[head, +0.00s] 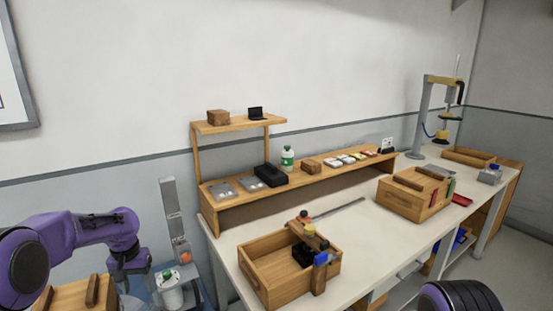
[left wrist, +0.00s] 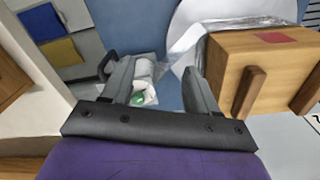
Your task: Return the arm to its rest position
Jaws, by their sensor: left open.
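My left arm, purple with a dark gripper (head: 134,276), reaches in from the left in the head view. The left gripper is open, and its two fingers also show apart in the left wrist view (left wrist: 155,72). A white container with a green top (head: 172,294) stands just right of the gripper in the head view. A white item with a green spot (left wrist: 143,80) appears between the fingers in the left wrist view, lying beyond them; I cannot tell any contact. Only part of my right arm shows at the bottom right; its gripper is out of view.
A wooden box with dark handles (left wrist: 262,75) is close beside the left gripper. A long white workbench (head: 370,240) holds an open wooden crate (head: 262,280), a raised wooden shelf (head: 225,214) and another wooden box (head: 400,205). A grey upright post (head: 170,210) stands behind the gripper.

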